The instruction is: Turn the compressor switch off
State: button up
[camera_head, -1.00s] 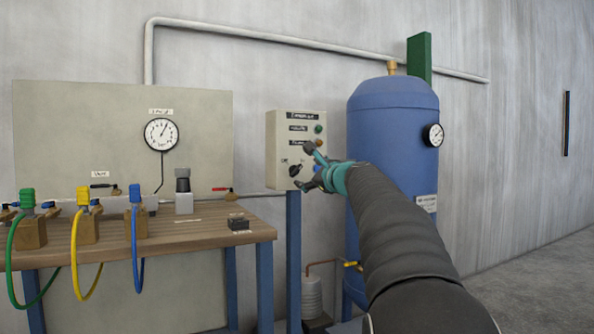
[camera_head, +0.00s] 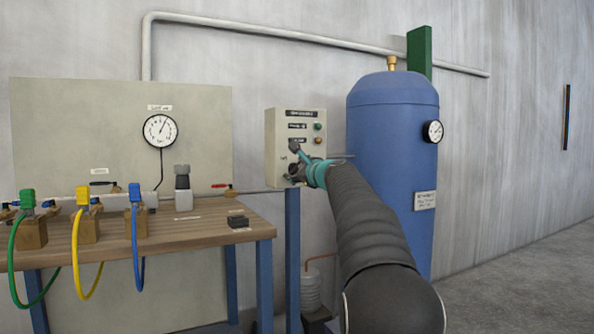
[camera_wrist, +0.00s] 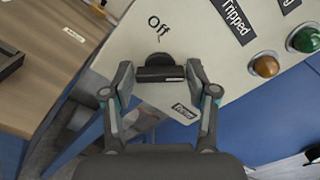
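The compressor switch (camera_wrist: 160,68) is a black rotary knob with a crossbar handle on the pale control box (camera_head: 284,125). In the wrist view the word "Off" is printed just above it, and a dark label lies below right. The handle lies across the picture, with a pale mark on it. My gripper (camera_wrist: 160,76) has its two fingers apart, one on each side of the handle. Only thin gaps show; I cannot tell whether they touch it. In the head view my gripper (camera_head: 300,166) is at the lower part of the box and partly covers the knob.
Amber (camera_wrist: 266,66) and green (camera_wrist: 304,39) lamps sit beside the switch. A blue tank (camera_head: 392,135) stands right of the box, close to my arm. A wooden bench (camera_head: 185,238) with hoses is on the left.

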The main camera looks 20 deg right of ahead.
jog(key=c, duration=0.6)
jog(key=shift+n, duration=0.3)
jog(key=n+b, duration=0.2)
jog(key=shift+f+n, duration=0.1)
jog(key=shift+n, duration=0.2)
jog(key=n+b, duration=0.1)
jog(key=n, duration=0.2)
jog(key=shift+n+b, duration=0.3)
jog(key=n+b, duration=0.2)
jog(key=n, duration=0.3)
jog(key=n+b, duration=0.2)
jog(key=n, duration=0.4)
